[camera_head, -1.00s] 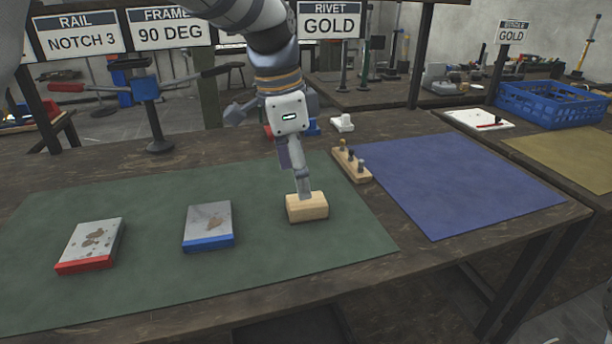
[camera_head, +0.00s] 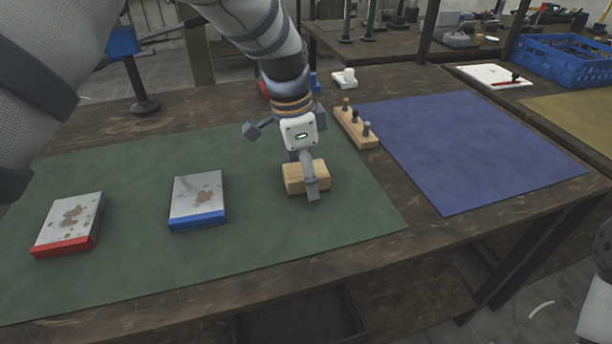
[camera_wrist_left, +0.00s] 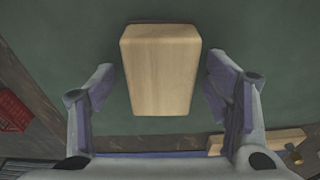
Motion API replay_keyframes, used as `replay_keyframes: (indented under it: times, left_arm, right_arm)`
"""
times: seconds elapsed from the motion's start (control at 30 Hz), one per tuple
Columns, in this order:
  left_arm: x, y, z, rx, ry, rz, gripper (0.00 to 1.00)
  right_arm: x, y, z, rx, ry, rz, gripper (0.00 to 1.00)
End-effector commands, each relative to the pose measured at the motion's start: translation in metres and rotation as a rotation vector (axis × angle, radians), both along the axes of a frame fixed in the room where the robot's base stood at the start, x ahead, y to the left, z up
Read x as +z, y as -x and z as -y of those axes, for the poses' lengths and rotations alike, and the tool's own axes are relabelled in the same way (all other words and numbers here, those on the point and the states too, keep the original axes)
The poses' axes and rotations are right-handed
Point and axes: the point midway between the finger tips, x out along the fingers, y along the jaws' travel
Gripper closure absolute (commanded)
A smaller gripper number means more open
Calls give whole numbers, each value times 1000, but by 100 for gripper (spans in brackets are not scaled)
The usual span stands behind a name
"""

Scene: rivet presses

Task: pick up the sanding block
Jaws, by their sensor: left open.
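The sanding block is a plain light wooden block (camera_head: 294,178) on the green mat (camera_head: 260,240), right of two grey plates. My left gripper (camera_head: 306,176) comes down over it from behind in the head view, with one finger in front of its near face. In the left wrist view the block (camera_wrist_left: 160,75) lies between the two spread fingers of the left gripper (camera_wrist_left: 160,88), with a gap on each side. The left gripper is open and holds nothing. My right gripper is not in view.
A blue-edged plate (camera_head: 197,200) and a red-edged plate (camera_head: 69,224) lie to the left on the mat. A wooden strip with knobs (camera_head: 356,128) stands right of the block, beside a blue mat (camera_head: 470,150). A blue crate (camera_head: 562,62) stands far right.

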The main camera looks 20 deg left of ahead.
Motion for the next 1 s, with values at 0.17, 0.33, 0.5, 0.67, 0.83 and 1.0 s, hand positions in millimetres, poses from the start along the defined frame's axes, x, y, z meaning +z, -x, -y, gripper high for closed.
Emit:
replay_keyframes:
  times: [0.17, 0.33, 0.5, 0.67, 0.83, 1.0]
  left_arm:
    - [0, 0, 0, 0, 0, 1, 28]
    - [0, 0, 0, 1, 0, 1, 65]
    - [0, 0, 0, 1, 0, 1, 82]
    - [0, 0, 0, 1, 0, 1, 82]
    - [12, -1, 0, 1, 1, 4, 82]
    - [57, 14, -2, 1, 1, 12, 82]
  right_arm:
    - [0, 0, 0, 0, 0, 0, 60]
    - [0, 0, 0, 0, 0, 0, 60]
    - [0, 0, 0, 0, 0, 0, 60]
    - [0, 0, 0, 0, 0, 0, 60]
    - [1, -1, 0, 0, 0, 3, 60]
    - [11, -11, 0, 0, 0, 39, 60]
